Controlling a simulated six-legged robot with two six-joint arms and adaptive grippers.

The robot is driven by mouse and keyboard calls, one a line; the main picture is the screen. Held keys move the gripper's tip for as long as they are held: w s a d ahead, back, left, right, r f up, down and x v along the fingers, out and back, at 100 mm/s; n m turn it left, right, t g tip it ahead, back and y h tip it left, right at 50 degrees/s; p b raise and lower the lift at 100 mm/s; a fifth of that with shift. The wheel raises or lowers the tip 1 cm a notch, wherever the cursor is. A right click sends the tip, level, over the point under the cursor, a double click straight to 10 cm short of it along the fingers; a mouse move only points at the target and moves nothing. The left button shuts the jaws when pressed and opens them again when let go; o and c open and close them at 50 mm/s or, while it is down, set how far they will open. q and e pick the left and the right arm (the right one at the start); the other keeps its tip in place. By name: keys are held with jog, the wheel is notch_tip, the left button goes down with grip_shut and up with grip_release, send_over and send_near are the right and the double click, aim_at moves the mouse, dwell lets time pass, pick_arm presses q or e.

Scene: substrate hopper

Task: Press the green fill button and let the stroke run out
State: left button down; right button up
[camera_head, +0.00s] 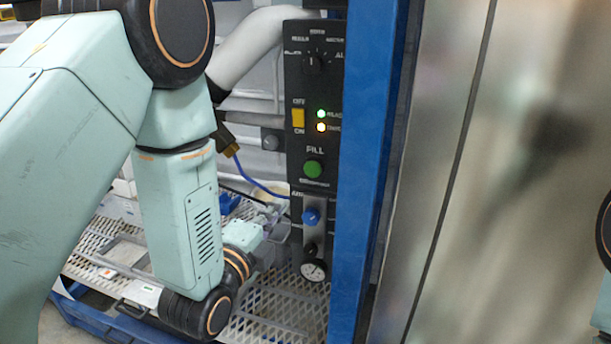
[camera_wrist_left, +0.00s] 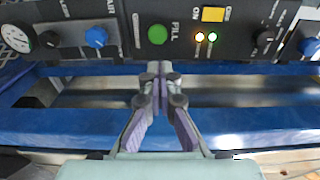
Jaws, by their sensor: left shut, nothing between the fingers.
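The green fill button (camera_head: 313,169) sits on the black control panel (camera_head: 318,92), under the word FILL. It also shows in the left wrist view (camera_wrist_left: 158,34), just past my fingertips. My left gripper (camera_wrist_left: 158,70) is shut with nothing between its fingers and points toward the button, with no contact visible. In the head view my left gripper (camera_head: 280,214) is partly hidden by my own arm, low and to the left of the panel. My right gripper is not in view.
The panel also has a yellow switch (camera_head: 298,118), two lit lamps (camera_head: 321,120), a blue knob (camera_head: 311,216) and a gauge (camera_head: 313,270). A blue post (camera_head: 362,170) stands right of it, beside a metal wall (camera_head: 500,200). A perforated tray (camera_head: 280,325) lies below.

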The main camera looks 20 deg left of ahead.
pick_arm(q)
send_near(311, 170)
jog(key=w, duration=0.7)
jog(key=shift+d, duration=0.3)
jog(key=shift+s+r, duration=0.1)
jog(key=shift+s, duration=0.05)
dwell(0.4)
